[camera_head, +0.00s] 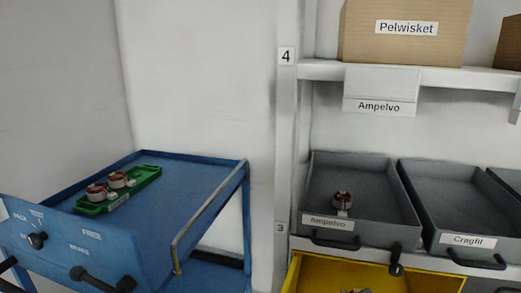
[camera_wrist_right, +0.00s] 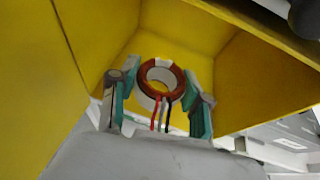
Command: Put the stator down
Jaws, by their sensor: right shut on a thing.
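My right gripper (camera_wrist_right: 160,90) is shut on a stator (camera_wrist_right: 146,94), a copper-red ring with a white inner rim and red, black and white wires. In the right wrist view, yellow walls of a bin (camera_wrist_right: 205,45) surround it. Whether the stator touches the bin floor I cannot tell. In the head view the yellow bin (camera_head: 322,272) is at the bottom, and only a small grey part of the gripper shows at the lower edge; the held stator is not visible there. My left gripper is not in view.
A blue cart (camera_head: 200,185) at left carries a green tray (camera_head: 148,180) with two stators (camera_head: 118,180). A grey Ampelvo bin (camera_head: 320,190) on the shelf holds one stator (camera_head: 342,201). The grey Cragfil bin (camera_head: 440,200) beside it looks empty. A cardboard box (camera_head: 400,45) stands above.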

